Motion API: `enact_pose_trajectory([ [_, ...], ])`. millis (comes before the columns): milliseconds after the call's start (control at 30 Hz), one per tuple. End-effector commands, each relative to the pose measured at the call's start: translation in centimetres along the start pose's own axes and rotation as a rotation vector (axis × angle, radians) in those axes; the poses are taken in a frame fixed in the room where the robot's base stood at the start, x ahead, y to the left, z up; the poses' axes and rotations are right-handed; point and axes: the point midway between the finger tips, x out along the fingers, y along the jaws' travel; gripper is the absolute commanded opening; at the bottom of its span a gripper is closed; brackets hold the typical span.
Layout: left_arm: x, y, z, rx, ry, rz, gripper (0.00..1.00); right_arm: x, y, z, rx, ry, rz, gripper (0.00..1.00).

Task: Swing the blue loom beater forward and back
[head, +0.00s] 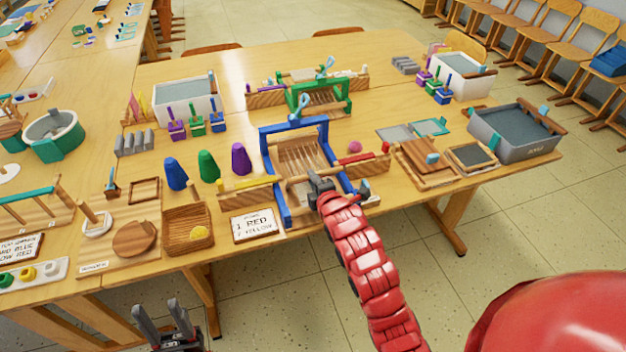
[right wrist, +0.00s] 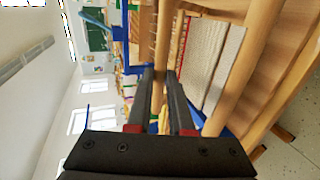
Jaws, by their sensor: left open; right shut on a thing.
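The blue loom (head: 266,160) stands on the table with a blue upright frame, pale threads and wooden bars. My right gripper (head: 318,183) is at the loom's near right part. In the right wrist view its fingers (right wrist: 160,95) are closed around a wooden bar (right wrist: 162,40); I cannot tell whether this bar belongs to the beater. Blue loom parts (right wrist: 125,55) show beside it. My left gripper (head: 160,312) is open and empty, low in front of the table.
A green loom (head: 320,95) stands behind the blue one. Blue, green and purple cones (head: 208,166) and a card (head: 254,225) are to its left. Wooden frames (head: 425,160) and a grey tub (head: 512,135) are to its right. The floor in front is clear.

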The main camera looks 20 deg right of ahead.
Motion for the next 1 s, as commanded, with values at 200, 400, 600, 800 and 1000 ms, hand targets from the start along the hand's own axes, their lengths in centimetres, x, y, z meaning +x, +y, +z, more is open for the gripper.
enact_pose_trajectory([
  [200,0.0,0.0,0.0,0.0,0.0,0.0,0.5,0.0,-0.2,0.1,0.0,-0.002,-0.006,0.0],
  [400,0.0,0.0,0.0,0.0,0.0,0.0,0.5,0.0,-0.2,0.1,0.0,-0.002,-0.006,0.5],
  [600,0.0,0.0,0.0,0.0,0.0,0.0,0.5,0.0,-0.2,0.1,0.0,-0.001,-0.005,0.5],
  [800,-0.1,0.0,0.0,0.0,0.0,0.0,0.5,-0.5,-0.1,0.1,0.0,-0.002,-0.002,0.5],
  [1000,-0.5,0.0,0.1,0.0,0.0,0.0,0.5,-3.3,-0.3,0.1,-0.002,-0.003,-0.004,0.5],
])
